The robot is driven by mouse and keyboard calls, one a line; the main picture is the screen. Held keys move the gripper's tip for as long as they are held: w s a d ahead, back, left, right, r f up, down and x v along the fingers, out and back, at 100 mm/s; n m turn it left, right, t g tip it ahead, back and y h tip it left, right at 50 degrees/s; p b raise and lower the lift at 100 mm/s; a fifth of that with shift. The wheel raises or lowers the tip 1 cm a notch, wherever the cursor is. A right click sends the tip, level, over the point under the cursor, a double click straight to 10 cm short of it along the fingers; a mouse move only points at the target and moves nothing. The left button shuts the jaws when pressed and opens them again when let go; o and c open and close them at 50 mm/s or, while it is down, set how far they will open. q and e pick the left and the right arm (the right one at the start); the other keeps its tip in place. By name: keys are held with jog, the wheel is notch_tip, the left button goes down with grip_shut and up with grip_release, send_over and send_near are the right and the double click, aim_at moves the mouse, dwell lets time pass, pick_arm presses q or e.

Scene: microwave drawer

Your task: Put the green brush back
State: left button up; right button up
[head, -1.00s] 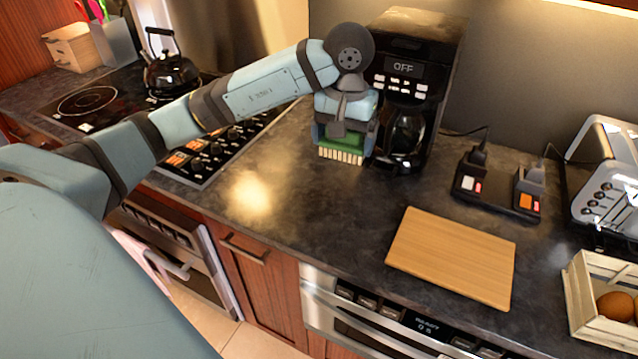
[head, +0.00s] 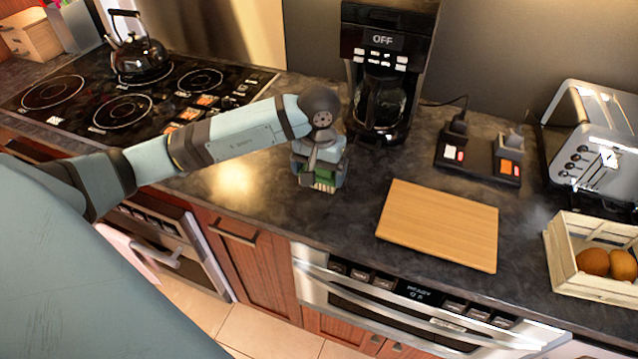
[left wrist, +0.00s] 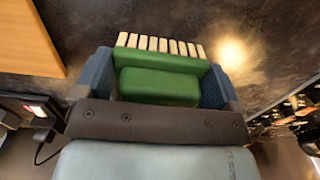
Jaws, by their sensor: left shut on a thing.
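The green brush (head: 324,178), with pale bristles, is between the fingers of my left gripper (head: 320,180). In the head view they are over the dark counter, in front of the coffee maker and left of the cutting board. In the left wrist view the green brush (left wrist: 160,80) lies between both blue fingers of the left gripper (left wrist: 162,78), which is shut on it. Its bristles point away from the palm. I cannot tell whether the bristles touch the counter. My right gripper is not in view.
The coffee maker (head: 385,75) stands behind the gripper. A wooden cutting board (head: 438,225) lies to the right, with a power strip (head: 478,162), a toaster (head: 600,140) and a crate of brown round items (head: 600,285) beyond. The stove (head: 130,95) with a kettle (head: 138,55) is at left.

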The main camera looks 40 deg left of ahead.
aim_at(319, 198)
pick_arm(q)
notch_tip(319, 198, down, 5)
jog(key=shift+f, duration=0.1)
dwell(0.3)
jog(key=shift+f, duration=0.1)
jog(key=o, duration=0.6)
